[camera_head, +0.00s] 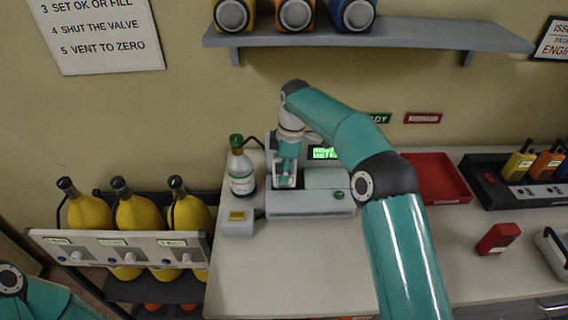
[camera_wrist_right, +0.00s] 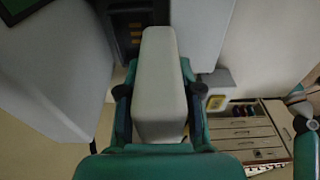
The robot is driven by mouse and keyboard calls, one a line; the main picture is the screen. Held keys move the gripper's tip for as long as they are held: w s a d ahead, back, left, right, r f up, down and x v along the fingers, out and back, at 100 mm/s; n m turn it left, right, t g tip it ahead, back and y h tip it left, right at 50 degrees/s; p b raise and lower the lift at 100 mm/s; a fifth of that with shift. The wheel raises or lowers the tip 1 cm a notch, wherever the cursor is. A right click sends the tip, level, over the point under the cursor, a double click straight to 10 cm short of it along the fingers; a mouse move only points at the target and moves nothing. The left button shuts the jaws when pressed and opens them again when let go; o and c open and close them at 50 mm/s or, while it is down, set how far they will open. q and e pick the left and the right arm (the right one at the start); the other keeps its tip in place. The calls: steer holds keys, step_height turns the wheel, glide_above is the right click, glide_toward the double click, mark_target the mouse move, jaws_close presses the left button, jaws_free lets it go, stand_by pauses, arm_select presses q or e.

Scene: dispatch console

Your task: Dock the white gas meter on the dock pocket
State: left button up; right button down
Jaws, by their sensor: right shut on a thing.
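The white gas meter (camera_wrist_right: 160,90) is a pale rounded block between the fingers of my right gripper (camera_wrist_right: 160,100) in the wrist view. The fingers are shut on its sides. In the head view my right gripper (camera_head: 287,168) points down at the left part of the grey dock station (camera_head: 310,204) and mostly hides the meter. A dark dock pocket with orange marks (camera_wrist_right: 135,32) shows just beyond the meter's far end in the wrist view. I cannot tell whether the meter touches it. My left gripper is out of view.
A white bottle with a green cap (camera_head: 241,170) stands close to the left of the dock. A small grey box (camera_head: 238,222) sits in front of it. A red tray (camera_head: 436,180), a red device (camera_head: 497,238) and a radio charger (camera_head: 490,188) lie to the right. The front counter is clear.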

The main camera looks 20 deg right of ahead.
steer(key=shift+w+d+r+p, duration=0.15)
steer(key=shift+w+r+p, duration=0.15)
steer(key=shift+w+p, duration=0.35)
steer(key=shift+w+d+f+p, duration=0.2)
steer(key=shift+w+p, duration=0.4)
steer(key=shift+w, duration=0.05)
steer(key=shift+w+d+p, duration=0.1)
steer(key=shift+w+p, duration=0.15)
steer(key=shift+p, duration=0.1)
steer(key=shift+f, duration=1.8)
steer(key=c, duration=1.1)
jaws_free()
steer(key=shift+f, duration=0.15)
steer(key=shift+o, duration=0.2)
